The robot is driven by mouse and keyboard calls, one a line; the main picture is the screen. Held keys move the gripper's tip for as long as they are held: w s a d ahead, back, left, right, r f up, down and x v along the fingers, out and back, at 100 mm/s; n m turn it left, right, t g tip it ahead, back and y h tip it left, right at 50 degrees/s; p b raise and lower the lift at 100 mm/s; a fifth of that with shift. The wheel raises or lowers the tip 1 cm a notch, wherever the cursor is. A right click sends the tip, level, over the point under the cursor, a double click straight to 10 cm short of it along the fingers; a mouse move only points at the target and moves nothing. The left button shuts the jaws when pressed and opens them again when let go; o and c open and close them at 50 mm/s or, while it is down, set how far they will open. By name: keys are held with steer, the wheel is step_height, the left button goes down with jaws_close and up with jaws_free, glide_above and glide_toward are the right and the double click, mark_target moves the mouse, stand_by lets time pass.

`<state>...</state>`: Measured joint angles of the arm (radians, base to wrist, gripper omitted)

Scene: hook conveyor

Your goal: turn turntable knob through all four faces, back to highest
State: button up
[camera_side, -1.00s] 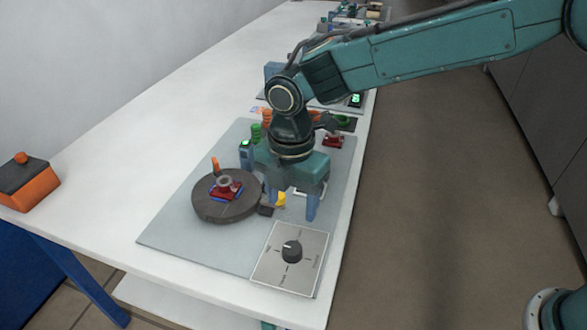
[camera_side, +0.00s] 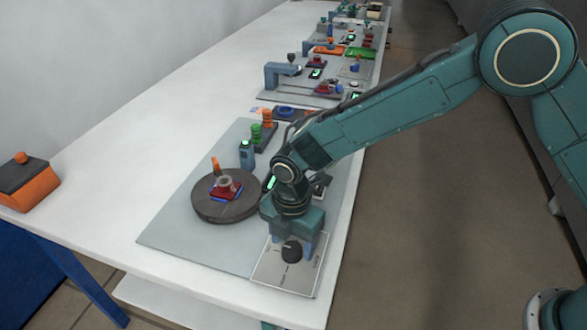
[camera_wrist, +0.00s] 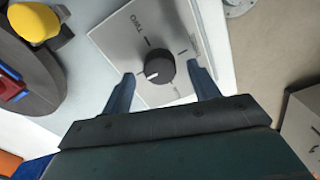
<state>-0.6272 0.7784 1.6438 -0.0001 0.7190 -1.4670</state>
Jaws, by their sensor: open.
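The black turntable knob (camera_side: 291,252) sits on a light square panel (camera_side: 264,275) with markings around it. In the wrist view the knob (camera_wrist: 159,70) shows a white pointer line toward its lower left, and the word "TWO" is readable on the panel. My gripper (camera_side: 292,250) is above the panel. In the wrist view its two blue fingers (camera_wrist: 163,82) are apart, one on each side of the knob, with gaps between. I cannot tell how high the fingertips are. The round dark turntable (camera_side: 212,208) carries a red block (camera_side: 226,190) with a ring on top.
A yellow-topped piece (camera_wrist: 35,22) stands beside the turntable. A blue-grey post with a green display (camera_side: 246,153) and green and orange knobbed pieces (camera_side: 262,130) stand behind it. An orange box (camera_side: 27,185) sits at the left. The mat's front left is clear.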

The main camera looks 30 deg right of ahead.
steer(key=shift+f, duration=0.85)
steer(key=c, duration=1)
steer(key=shift+o, duration=0.2)
